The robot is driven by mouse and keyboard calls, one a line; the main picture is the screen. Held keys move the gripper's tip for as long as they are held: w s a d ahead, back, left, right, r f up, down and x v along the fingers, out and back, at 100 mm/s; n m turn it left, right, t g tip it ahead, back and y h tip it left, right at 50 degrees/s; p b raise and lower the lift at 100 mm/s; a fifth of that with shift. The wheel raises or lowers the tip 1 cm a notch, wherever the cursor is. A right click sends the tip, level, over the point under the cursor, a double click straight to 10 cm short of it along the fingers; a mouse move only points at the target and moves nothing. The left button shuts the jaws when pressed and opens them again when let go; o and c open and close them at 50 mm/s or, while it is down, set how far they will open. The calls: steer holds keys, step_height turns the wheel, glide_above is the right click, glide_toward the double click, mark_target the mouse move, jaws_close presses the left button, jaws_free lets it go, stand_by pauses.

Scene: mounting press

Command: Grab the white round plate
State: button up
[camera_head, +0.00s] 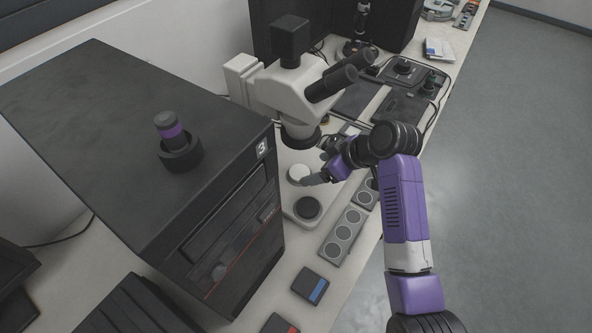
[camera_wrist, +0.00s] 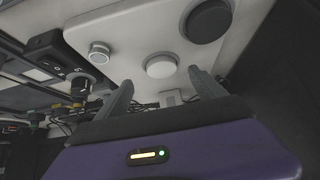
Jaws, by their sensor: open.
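The white round plate (camera_head: 299,172) lies on the pale base of the microscope, below its lens. In the wrist view, the plate (camera_wrist: 161,65) shows as a white disc just beyond the two fingertips, roughly centred between them. My gripper (camera_head: 315,168) is at the right side of the plate in the head view. In the wrist view, my gripper (camera_wrist: 160,79) is open, with its grey fingers apart and nothing between them. I cannot tell whether a finger touches the plate.
A dark round plate (camera_head: 307,208) lies on the same base. The microscope (camera_head: 285,90) rises close behind. A black cabinet (camera_head: 225,235) marked 3 stands left. A grey strip with several round wells (camera_head: 343,236) lies at right.

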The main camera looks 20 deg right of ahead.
mark_target(301, 173)
steer(key=x, duration=0.3)
steer(key=p+x, duration=0.1)
steer(key=x, duration=0.1)
steer(key=shift+w+a+f, duration=0.2)
steer(key=shift+w+a, duration=0.05)
steer(key=shift+a, duration=0.1)
steer(key=c, duration=1.5)
